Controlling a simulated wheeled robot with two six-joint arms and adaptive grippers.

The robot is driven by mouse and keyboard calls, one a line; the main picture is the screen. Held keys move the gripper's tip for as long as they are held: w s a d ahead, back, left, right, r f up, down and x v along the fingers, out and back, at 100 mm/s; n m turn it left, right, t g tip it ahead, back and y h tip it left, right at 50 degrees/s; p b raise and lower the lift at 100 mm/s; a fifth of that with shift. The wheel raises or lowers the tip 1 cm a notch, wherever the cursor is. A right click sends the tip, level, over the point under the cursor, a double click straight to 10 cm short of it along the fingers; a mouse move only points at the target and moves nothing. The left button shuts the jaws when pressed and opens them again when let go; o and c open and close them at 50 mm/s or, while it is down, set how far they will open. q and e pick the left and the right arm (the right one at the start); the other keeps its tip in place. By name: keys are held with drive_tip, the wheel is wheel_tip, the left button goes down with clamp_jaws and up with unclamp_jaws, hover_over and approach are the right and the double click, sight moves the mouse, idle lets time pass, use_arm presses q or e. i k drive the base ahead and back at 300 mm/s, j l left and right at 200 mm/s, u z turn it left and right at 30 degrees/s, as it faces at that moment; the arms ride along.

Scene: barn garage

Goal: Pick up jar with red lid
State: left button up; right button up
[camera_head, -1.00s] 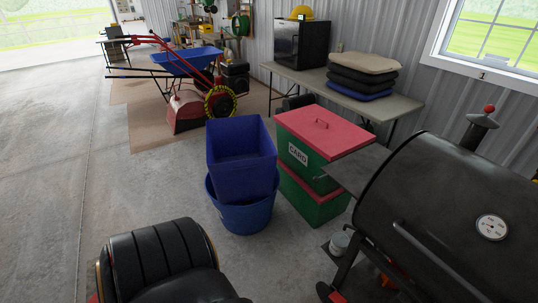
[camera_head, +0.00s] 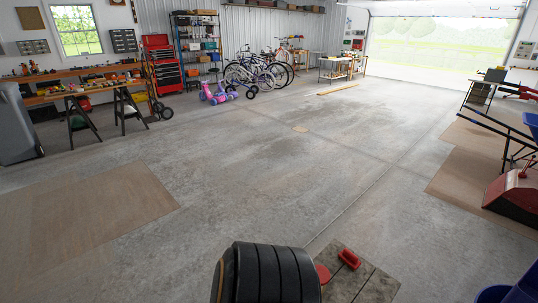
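No jar is clearly seen in the head view. At the bottom, a small wooden surface (camera_head: 362,279) stands beside a black ribbed seat-like thing (camera_head: 268,274). A red block-like thing (camera_head: 349,258) lies on the wooden surface. A round red thing (camera_head: 322,273) shows at the left edge of that surface, partly hidden behind the black ribbed thing; I cannot tell whether it is a jar lid. Neither of my grippers is in view.
A long workbench (camera_head: 90,90) with tools stands at the far left, near a red tool cabinet (camera_head: 163,65). Bicycles (camera_head: 258,72) and a pink-purple ride-on toy (camera_head: 217,94) stand at the back. A red machine (camera_head: 515,195) is at right. The middle floor is wide and clear.

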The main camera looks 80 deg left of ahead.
sight(324, 272)
drive_tip(key=u, duration=2.05)
